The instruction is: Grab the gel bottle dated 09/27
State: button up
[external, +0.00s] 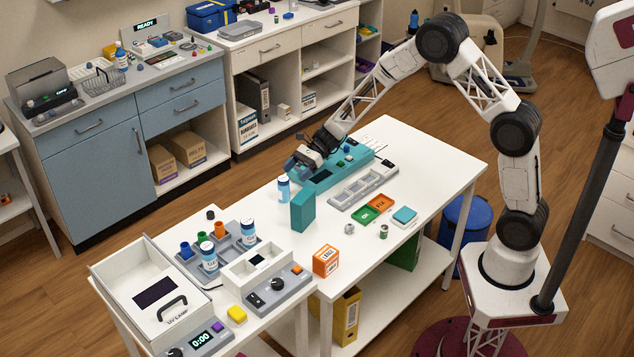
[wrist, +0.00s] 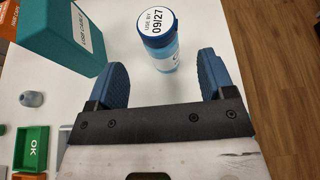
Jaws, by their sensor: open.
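The gel bottle with a white lid reading "USE BY 09/27" (wrist: 160,40) stands upright on the white table, with a blue body. It also shows in the external view (external: 283,188), beside a teal box. My gripper (wrist: 160,75) is open and empty, its two blue fingers spread on either side of the bottle's line, with the bottle just beyond the fingertips. In the external view my gripper (external: 303,160) is above the table, behind the bottle. Two similar bottles (external: 248,232) (external: 209,256) stand on the grey tray; their dates are not readable.
The teal box (wrist: 65,35) stands close to the bottle, left of it in the wrist view. A green OK tray (wrist: 31,148) and a small grey object (wrist: 31,98) lie farther left. Bare table (wrist: 215,35) lies right of the bottle, then the table edge.

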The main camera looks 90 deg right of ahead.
aim_at(284, 184)
jog(key=shift+x, duration=0.8)
jog(key=shift+w, duration=0.1)
jog(key=shift+x, duration=2.55)
jog(key=c, duration=1.1)
jog(key=shift+o, duration=0.2)
jog(key=shift+r, duration=0.1)
